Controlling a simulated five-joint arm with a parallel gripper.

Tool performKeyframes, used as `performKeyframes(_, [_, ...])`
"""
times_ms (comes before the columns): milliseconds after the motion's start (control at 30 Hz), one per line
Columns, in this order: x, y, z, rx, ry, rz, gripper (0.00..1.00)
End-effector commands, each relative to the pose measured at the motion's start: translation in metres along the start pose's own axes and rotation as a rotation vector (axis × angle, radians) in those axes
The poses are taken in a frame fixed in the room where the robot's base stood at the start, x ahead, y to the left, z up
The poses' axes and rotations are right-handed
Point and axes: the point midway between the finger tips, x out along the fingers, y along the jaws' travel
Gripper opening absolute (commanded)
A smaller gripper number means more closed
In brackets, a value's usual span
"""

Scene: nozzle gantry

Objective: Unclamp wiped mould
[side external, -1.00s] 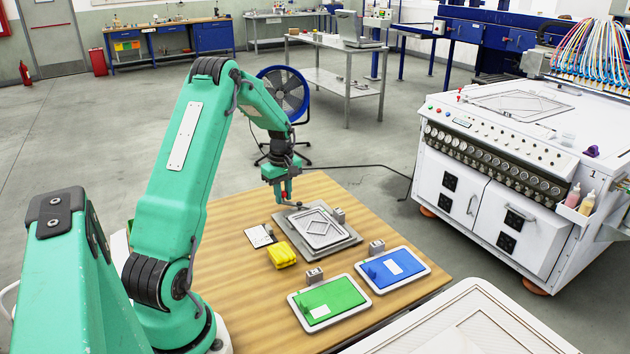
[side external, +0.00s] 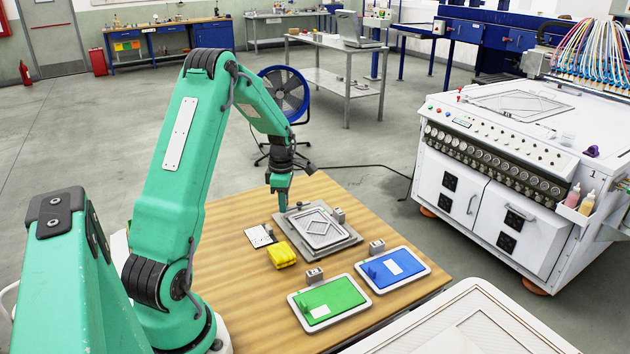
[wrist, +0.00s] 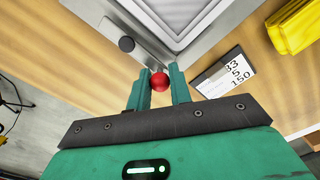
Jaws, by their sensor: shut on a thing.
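The mould (side external: 322,230), a pale rectangular frame with a diamond outline, lies on a grey base plate (side external: 344,245) on the wooden table. My gripper (side external: 279,207) is at the plate's back left corner, pointing down. In the wrist view my gripper (wrist: 160,88) is shut on a red ball knob (wrist: 160,81), with a finger on each side. The mould's corner (wrist: 180,12) shows at the top. The knob is hidden in the side view.
A printed card (side external: 260,236) and a yellow cloth (side external: 281,254) lie left of the plate. A green-filled tray (side external: 297,297) and a blue-filled tray (side external: 423,268) lie in front. Small grey blocks (side external: 377,247) stand nearby. A white machine (side external: 480,190) stands right.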

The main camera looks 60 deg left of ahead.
Motion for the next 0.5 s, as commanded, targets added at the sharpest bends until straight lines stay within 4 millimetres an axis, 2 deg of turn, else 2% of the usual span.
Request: performKeyframes(500, [0.0019, -0.0029, 0.0021, -0.033, 0.001, -0.004, 0.0])
